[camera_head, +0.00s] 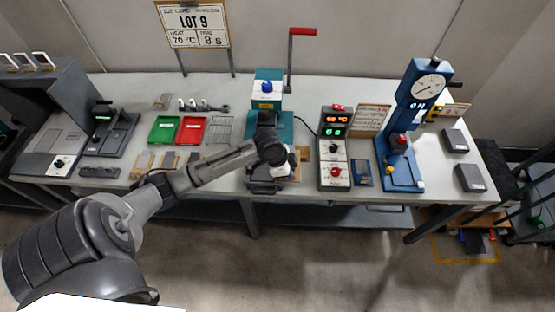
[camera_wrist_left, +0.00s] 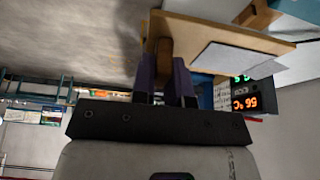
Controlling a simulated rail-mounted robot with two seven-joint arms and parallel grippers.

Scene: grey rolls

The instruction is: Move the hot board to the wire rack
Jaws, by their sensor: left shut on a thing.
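In the wrist view my left gripper (camera_wrist_left: 167,78) is shut on the brown wooden grip of a tan board (camera_wrist_left: 215,32). Pale flat pieces lie against the board's face. In the head view the left gripper (camera_head: 277,172) is at the front of the blue press (camera_head: 267,88). A small tan part of the board (camera_head: 297,168) shows beside it; my arm hides most of it. The wire rack (camera_head: 218,130) lies on the table to the left of the press, right of the red tray, and looks empty. My right gripper is not in view.
Green (camera_head: 164,129) and red (camera_head: 191,130) trays lie left of the rack. Small tools (camera_head: 203,105) lie behind them. A control box (camera_head: 333,150) with lit displays stands right of the board, then a blue gauge press (camera_head: 402,150).

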